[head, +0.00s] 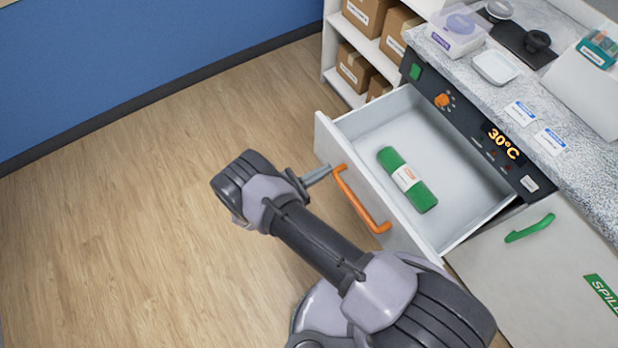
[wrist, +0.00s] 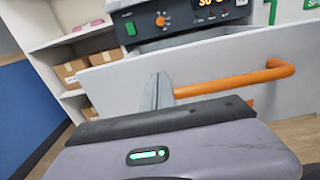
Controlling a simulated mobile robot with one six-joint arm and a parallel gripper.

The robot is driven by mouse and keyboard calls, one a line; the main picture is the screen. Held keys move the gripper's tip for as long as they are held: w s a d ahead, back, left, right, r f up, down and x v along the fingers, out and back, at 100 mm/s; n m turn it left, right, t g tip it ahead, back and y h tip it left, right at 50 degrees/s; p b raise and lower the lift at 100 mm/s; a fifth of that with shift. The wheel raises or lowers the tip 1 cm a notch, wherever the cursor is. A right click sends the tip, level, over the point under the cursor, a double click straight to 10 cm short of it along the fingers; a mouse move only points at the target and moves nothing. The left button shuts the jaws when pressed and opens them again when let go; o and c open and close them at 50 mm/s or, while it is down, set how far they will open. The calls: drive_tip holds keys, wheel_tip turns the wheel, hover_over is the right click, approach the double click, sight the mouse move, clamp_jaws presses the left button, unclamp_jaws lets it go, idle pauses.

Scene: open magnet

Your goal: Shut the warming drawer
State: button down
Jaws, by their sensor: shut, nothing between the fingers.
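The warming drawer (head: 355,184) is pulled well out below a dark control panel (head: 470,134) that reads 30°C. Its white front carries an orange bar handle (head: 361,200). A green roll with a white label (head: 407,180) lies inside the drawer. My gripper (head: 328,169) is shut and empty, just in front of the drawer front, by the left end of the handle. In the wrist view my gripper (wrist: 159,80) points at the drawer front (wrist: 210,70), left of the orange handle (wrist: 235,80). I cannot tell whether the fingertips touch the front.
A speckled counter (head: 570,130) above holds a white tray (head: 495,67) and several small items. A cabinet door with a green handle (head: 530,229) is right of the drawer. Shelves with cardboard boxes (head: 355,70) stand at the back. The wooden floor (head: 120,200) at left is clear.

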sight(347, 159)
drive_tip(key=x, duration=0.5)
drive_tip(key=shift+d+b, duration=0.1)
drive_tip(key=shift+b, duration=0.2)
drive_tip(key=shift+d, duration=0.15)
